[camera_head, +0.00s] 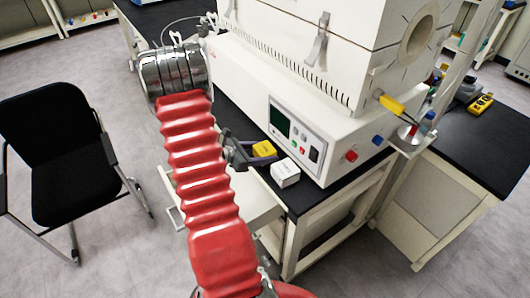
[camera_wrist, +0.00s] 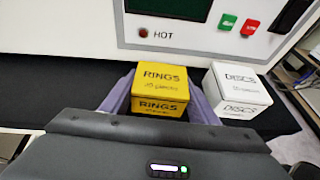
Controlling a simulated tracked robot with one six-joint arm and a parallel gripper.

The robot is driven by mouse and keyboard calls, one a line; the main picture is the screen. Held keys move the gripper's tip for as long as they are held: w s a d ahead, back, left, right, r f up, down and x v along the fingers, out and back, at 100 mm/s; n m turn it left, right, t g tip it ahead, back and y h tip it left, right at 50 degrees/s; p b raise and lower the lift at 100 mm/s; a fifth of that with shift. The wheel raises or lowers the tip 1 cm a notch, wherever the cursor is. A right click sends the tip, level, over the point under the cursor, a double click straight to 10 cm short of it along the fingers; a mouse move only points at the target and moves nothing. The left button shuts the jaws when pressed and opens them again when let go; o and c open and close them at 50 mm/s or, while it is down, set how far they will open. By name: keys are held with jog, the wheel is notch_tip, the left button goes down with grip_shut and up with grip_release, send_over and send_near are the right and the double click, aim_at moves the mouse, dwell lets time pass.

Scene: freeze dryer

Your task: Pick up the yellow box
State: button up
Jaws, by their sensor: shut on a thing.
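The yellow box (camera_wrist: 161,84), marked RINGS, sits between the purple fingers of my gripper (camera_wrist: 160,98) in the wrist view. My gripper is shut on it, one finger at each side. In the head view the yellow box (camera_head: 264,149) shows at the front of the black bench, just beyond my gripper (camera_head: 257,159), and my arm hides part of the area around it. I cannot tell whether the box touches the bench top.
A white box (camera_wrist: 238,88) marked DISCS stands close to the right of the yellow box. The white freeze dryer (camera_head: 300,100) with its screen and buttons rises just behind. A black chair (camera_head: 65,150) stands on the floor at left.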

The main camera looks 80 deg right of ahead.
aim_at(264, 148)
jog(key=shift+r, duration=5)
jog(key=shift+w, duration=0.1)
